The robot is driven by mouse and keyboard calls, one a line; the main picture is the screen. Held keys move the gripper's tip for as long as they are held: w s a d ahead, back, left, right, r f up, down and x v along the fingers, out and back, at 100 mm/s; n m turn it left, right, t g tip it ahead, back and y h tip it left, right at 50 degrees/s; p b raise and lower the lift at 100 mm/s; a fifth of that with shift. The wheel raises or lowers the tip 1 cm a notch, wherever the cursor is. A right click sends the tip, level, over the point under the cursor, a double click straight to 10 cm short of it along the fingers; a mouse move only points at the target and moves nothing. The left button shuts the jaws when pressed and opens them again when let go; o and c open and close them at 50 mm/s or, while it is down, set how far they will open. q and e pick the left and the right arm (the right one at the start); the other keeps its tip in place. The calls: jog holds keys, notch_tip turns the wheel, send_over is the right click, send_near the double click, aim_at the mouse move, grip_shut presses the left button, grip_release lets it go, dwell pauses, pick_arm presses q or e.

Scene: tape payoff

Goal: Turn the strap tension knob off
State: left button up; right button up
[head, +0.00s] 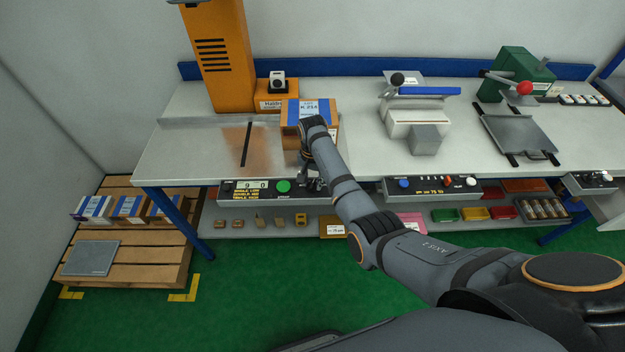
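A black control panel (230,197) sits under the front edge of the bench at the left, with a lit display (252,185) reading about "9 0" and a round green button (284,186). My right gripper (311,182) points down at the right part of this panel, just right of the green button. It is small and dark against the panel, so I cannot tell whether its fingers are open or shut, or whether they touch anything. The strap tension knob cannot be made out clearly; the gripper and forearm cover that part of the panel. My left gripper is not in view.
A cardboard box (290,116) stands on the bench behind my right wrist, near the orange strapping machine (219,60). A second panel (433,188) is right of my forearm. A lower shelf (375,228) holds bins.

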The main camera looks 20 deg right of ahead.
jog(key=shift+c, duration=0.4)
grip_shut()
jog(key=shift+r, duration=0.1)
jog(key=n+p, duration=0.3)
jog(key=shift+r, duration=0.15)
jog(key=n+p, duration=0.2)
jog(key=n, duration=0.1)
jog(key=shift+n, duration=0.4)
jog(key=n+p, duration=0.1)
jog(key=n, duration=0.4)
jog(key=shift+n+p, duration=0.3)
jog(key=shift+p, duration=0.1)
jog(key=n+p, duration=0.1)
jog(key=n, duration=0.4)
jog(key=shift+f+n, duration=0.2)
jog(key=shift+n, duration=0.2)
